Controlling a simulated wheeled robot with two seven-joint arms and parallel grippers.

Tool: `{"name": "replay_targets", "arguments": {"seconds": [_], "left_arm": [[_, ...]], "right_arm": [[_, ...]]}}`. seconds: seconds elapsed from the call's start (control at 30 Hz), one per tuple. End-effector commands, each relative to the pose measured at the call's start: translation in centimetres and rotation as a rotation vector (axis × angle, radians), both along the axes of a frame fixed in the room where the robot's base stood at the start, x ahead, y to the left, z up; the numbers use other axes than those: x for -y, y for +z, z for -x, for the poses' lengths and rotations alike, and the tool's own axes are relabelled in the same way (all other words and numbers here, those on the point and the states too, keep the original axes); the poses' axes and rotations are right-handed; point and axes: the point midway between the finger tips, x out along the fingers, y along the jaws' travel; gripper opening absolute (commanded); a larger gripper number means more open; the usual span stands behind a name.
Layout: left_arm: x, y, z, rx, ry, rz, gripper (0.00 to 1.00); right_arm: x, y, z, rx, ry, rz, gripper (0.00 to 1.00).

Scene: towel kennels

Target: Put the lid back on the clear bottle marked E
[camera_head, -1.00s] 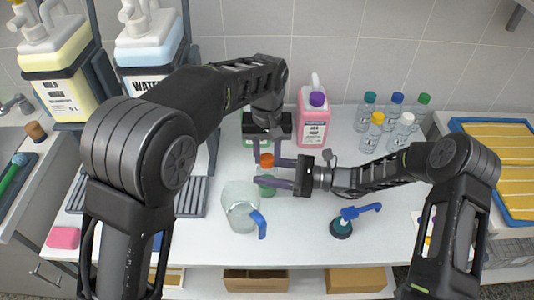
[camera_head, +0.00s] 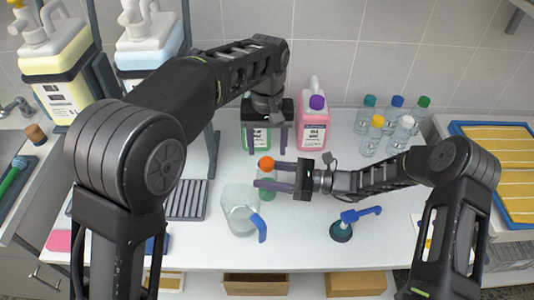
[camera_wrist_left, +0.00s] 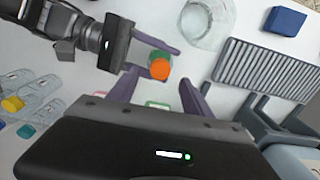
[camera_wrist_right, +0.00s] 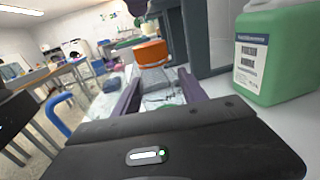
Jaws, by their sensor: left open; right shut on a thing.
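My right gripper (camera_head: 256,174) is shut on a small clear bottle with a greenish tint (camera_head: 267,188), held upright above the counter. The bottle also shows between the fingers in the right wrist view (camera_wrist_right: 160,92). An orange lid (camera_head: 266,163) sits on top of it, looking level in the right wrist view (camera_wrist_right: 152,52); I cannot tell how tightly it is on. No letter on the bottle is readable. My left gripper (camera_head: 267,147) is open and empty, behind and above the lid, apart from it. In the left wrist view the lid (camera_wrist_left: 160,69) lies beyond its open fingers.
A clear jug with a blue handle (camera_head: 240,222) stands just in front. Green (camera_head: 256,136) and pink (camera_head: 313,128) canisters stand behind. A blue-handled tool (camera_head: 342,231) lies front right. Several capped bottles (camera_head: 377,133) stand back right. A grey rack (camera_head: 187,200) is left.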

Motion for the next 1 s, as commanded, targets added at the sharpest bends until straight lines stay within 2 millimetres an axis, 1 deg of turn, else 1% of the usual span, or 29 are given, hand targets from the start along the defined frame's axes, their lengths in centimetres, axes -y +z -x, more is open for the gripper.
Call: {"name": "replay_targets", "arguments": {"seconds": [0.03,0.1,0.2,0.5,0.53,0.8,1.0], "left_arm": [[0.0,0.8,-0.1,0.002,0.0,0.001,0.57],[0.0,1.6,-0.1,0.002,0.0,0.001,0.57],[0.0,2.4,-0.1,0.001,0.0,0.0,0.57],[0.0,2.6,0.0,0.0,0.0,-0.001,0.57],[0.0,2.6,0.0,0.0,0.0,-0.001,0.57],[0.0,2.6,0.0,0.0,0.0,-0.001,0.57],[0.0,2.6,0.0,0.0,0.0,-0.001,0.57]], "right_arm": [[0.0,0.0,0.0,0.0,0.0,0.0,0.0],[0.0,0.0,0.0,0.0,0.0,0.0,0.0],[0.0,0.0,0.0,0.0,0.0,0.0,0.0],[0.0,0.0,0.0,0.0,0.0,0.0,0.0],[0.0,0.0,0.0,0.0,0.0,0.0,0.52],[0.0,0.0,0.0,0.0,0.0,0.0,0.74],[0.0,0.0,0.0,0.0,0.0,0.0,0.75]]}}
